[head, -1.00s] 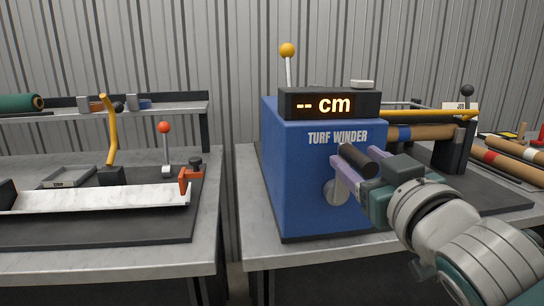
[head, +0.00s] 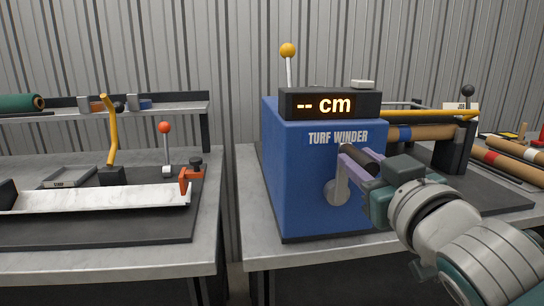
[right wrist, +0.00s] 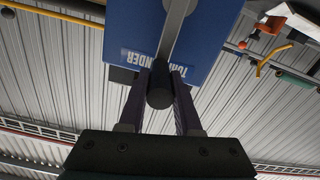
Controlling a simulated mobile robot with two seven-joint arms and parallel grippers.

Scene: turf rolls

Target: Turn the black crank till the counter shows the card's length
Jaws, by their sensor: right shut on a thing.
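The blue turf winder (head: 290,185) stands on the right-hand bench. Its counter (head: 325,104) reads "-- cm" in orange. The crank is a grey arm (head: 338,190) on the winder's front with a black handle (head: 357,160), which is up near the "TURF WINDER" lettering. My right gripper (head: 362,164) is shut on the black handle. In the right wrist view the handle (right wrist: 160,90) lies between the two lavender fingers. My left gripper is not in view.
A lever with a yellow knob (head: 288,50) rises behind the counter. A yellow bar (head: 430,114) and a brown roll (head: 425,132) are right of the winder. The left bench holds a white trough (head: 95,199) and a red-knobbed lever (head: 164,128). A gap separates the benches.

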